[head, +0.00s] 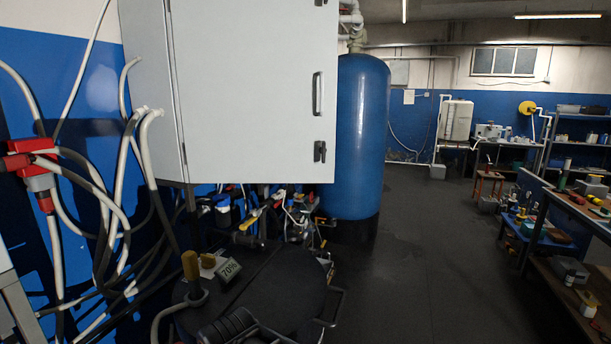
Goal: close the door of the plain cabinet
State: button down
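The plain cabinet (143,75) is a pale grey box at the upper left in the head view, against the blue and white wall. Its door (245,90) faces me, with a bar handle (318,93) near the right edge and a dark latch (320,151) below it. A seam runs down the door's left edge. From this angle I cannot tell whether the door is fully shut or slightly ajar. The cabinet's top is cut off by the frame. My gripper is not in view.
A dark round drum (270,285) with a "70%" sign (229,269) stands below the cabinet. A tall blue tank (360,135) is to its right. Hoses (125,230) and a red connector (35,165) hang left. Open floor (430,260) lies between tank and right-hand workbench (575,215).

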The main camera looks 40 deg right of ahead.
aim_at(255, 81)
jog(key=u, duration=2.45)
jog(key=k, duration=1.4)
jog(key=z, duration=1.75)
jog(key=i, duration=0.5)
jog(key=z, duration=0.05)
